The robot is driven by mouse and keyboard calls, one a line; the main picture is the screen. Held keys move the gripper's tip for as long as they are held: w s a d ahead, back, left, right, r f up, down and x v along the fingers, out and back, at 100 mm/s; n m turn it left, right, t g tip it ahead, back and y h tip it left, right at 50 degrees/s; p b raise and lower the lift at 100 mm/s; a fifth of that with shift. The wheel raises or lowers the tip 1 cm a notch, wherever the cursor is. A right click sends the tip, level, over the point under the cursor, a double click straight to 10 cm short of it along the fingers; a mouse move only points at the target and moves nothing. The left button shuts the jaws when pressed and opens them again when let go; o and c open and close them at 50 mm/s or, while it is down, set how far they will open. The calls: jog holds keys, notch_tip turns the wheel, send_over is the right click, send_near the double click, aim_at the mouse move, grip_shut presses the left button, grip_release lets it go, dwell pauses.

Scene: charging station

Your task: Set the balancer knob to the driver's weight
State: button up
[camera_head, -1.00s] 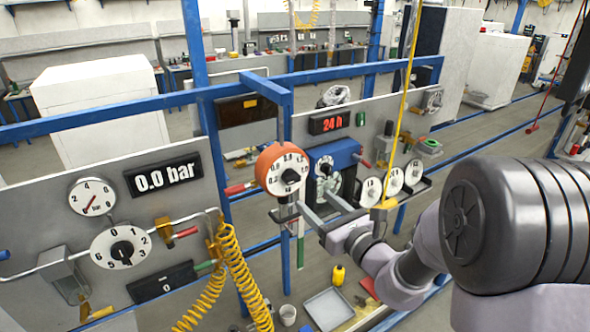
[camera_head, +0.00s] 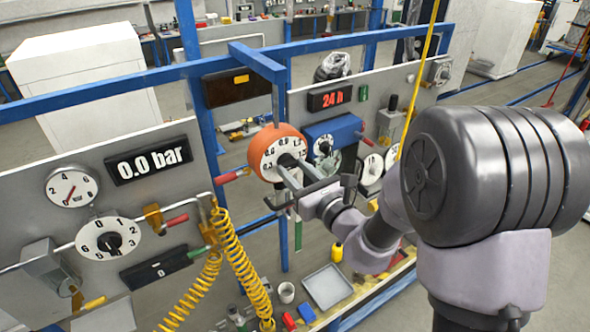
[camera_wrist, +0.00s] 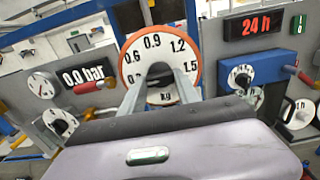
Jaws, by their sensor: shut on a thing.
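The orange balancer (camera_head: 262,147) hangs from the blue frame, its white dial marked 0.3 to 1.5; in the wrist view the dial (camera_wrist: 152,42) also shows "kg" at the bottom. The dark balancer knob (camera_head: 287,160) sits at the dial's centre. My gripper (camera_head: 290,171) is at the dial face, its two fingers shut on the knob. No driver's weight is readable.
Left is a panel with a "0.0 bar" display (camera_head: 152,160), a gauge (camera_head: 72,188) and another dial knob (camera_head: 108,240). A yellow coiled hose (camera_head: 240,262) hangs beside it. Right are a "24 h" display (camera_head: 330,97) and a blue box (camera_head: 335,130). A grey tray (camera_head: 328,287) lies below.

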grip_shut()
jog(key=m+p, duration=0.2)
jog(key=m, duration=0.1)
jog(key=shift+r+m, duration=0.15)
jog(key=shift+m, duration=0.25)
jog(key=m+p, duration=0.3)
jog(key=m, duration=0.1)
jog(key=shift+m, duration=0.4)
jog(key=o, duration=0.8)
grip_release()
jog(key=shift+c, duration=0.2)
